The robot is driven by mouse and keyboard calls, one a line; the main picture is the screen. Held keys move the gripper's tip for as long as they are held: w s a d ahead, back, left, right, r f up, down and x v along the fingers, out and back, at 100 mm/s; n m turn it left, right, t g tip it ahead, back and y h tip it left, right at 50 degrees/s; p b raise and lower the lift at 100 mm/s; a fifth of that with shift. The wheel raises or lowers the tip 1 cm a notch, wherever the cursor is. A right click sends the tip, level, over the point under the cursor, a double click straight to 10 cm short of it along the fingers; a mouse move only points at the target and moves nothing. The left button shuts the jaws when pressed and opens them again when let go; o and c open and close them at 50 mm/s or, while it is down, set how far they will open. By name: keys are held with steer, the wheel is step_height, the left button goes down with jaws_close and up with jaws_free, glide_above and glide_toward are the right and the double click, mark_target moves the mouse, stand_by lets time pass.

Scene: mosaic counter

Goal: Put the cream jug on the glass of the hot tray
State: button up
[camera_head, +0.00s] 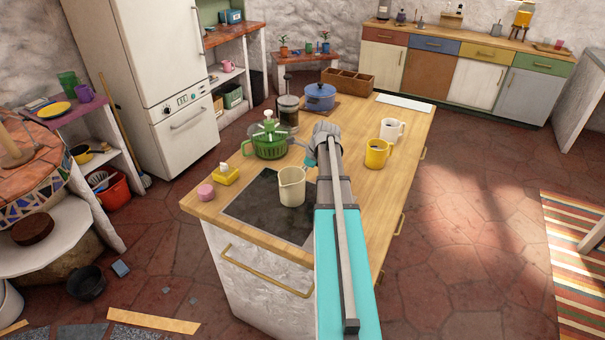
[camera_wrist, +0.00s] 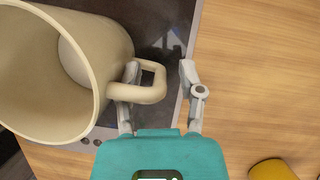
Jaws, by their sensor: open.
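The cream jug (camera_head: 292,188) stands upright on the dark glass of the hot tray (camera_head: 250,212), towards its right side. In the wrist view the jug (camera_wrist: 112,45) fills the upper left and looks empty, with its handle (camera_wrist: 155,90) pointing towards my gripper (camera_wrist: 162,78). My gripper is open. The outer part of the handle lies between its two fingers, and the left finger seems to pass through the handle loop. I cannot tell whether either finger touches the jug. In the head view my arm hides most of the gripper.
Left of the tray are a pink round item (camera_head: 206,192), a yellow dish (camera_head: 225,175) and a green juicer (camera_head: 268,142). Behind stand a French press (camera_head: 287,112) and a blue pot (camera_head: 320,97). A yellow mug (camera_head: 376,154) and a white mug (camera_head: 391,130) stand on the right.

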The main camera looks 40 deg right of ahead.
steer(key=p+v, duration=1)
steer(key=v, duration=0.2)
steer(key=shift+p, duration=0.3)
stand_by(0.9)
steer(key=w+a+f+n+g, duration=0.1)
steer(key=w+a+n+g, duration=0.1)
steer(key=a+n, duration=1.65)
steer(key=s+a+n+h, duration=0.1)
steer(key=s+a+n, duration=0.1)
steer(key=a, duration=0.6)
steer(key=s+a+n+g, duration=0.1)
steer(key=s+a+n, duration=0.2)
steer(key=a+n, duration=0.2)
steer(key=s+a+n+h, duration=0.1)
steer(key=a+n, duration=0.3)
steer(key=a, duration=0.7)
steer(key=shift+s+a+f+g+h, duration=0.3)
steer(key=shift+s+a+g, duration=0.1)
steer(key=shift+s, duration=0.4)
steer(key=shift+f, duration=0.1)
